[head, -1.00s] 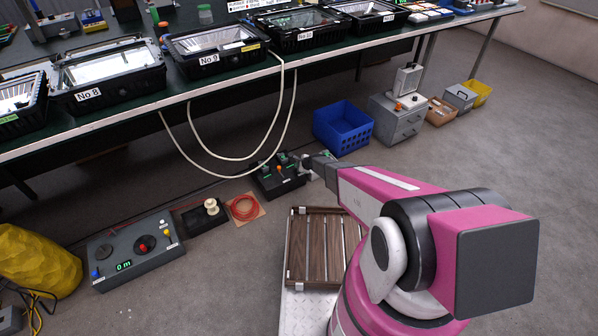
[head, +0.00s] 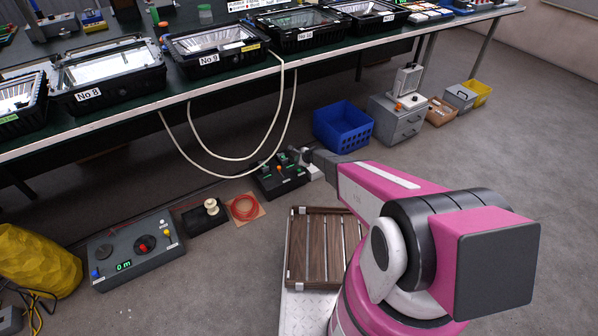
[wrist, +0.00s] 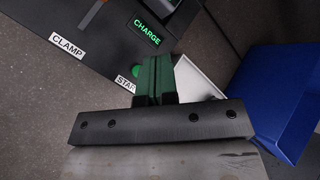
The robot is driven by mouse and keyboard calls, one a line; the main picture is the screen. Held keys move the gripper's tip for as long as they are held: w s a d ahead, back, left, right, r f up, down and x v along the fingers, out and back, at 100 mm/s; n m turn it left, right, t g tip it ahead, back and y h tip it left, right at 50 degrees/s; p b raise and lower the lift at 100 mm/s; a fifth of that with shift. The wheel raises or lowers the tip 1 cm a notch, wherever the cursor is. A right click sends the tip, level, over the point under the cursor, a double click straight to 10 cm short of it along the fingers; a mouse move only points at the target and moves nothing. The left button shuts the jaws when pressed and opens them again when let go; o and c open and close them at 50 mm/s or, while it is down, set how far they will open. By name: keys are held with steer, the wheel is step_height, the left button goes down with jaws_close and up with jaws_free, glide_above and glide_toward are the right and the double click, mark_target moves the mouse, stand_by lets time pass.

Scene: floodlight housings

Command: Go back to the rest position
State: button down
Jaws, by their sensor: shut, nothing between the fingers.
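My gripper (head: 307,156) reaches out at the end of my arm, over the right part of a black control box on the floor. In the wrist view its two fingers (wrist: 154,66) are together with nothing seen between them. The black control box (head: 279,181) carries labels reading CLAMP and CHARGE in the wrist view (wrist: 98,36), the latter lit green. A third label, partly covered by my fingers, begins with STA. A green button (wrist: 124,83) shows beside the fingers. Whether the fingers touch the box cannot be told.
A pale block (head: 316,172) and a blue crate (head: 343,128) lie to the right of the box. A wooden slatted tray (head: 311,248) stands in front. The workbench (head: 130,119) with floodlight housings runs behind, with a white cable loop (head: 235,158) hanging down.

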stand_by(0.4)
steer(key=s+d+r+n+g+h, duration=0.2)
steer(key=s+d+r+n, duration=0.4)
steer(key=s+r, duration=0.5)
steer(key=s+d+r+n+g+h, duration=0.2)
steer(key=s+d+r+n, duration=0.4)
steer(key=r, duration=0.8)
steer(key=s+d+r+n+g+h, duration=0.2)
steer(key=s+d+r+n, duration=0.3)
steer(key=s+d+r, duration=0.6)
steer(key=s+r, duration=0.1)
steer(key=s, duration=0.4)
steer(key=shift+s+d+r+n+h, duration=0.15)
steer(key=shift+s+d+n+h, duration=0.15)
steer(key=shift+d+n, duration=0.1)
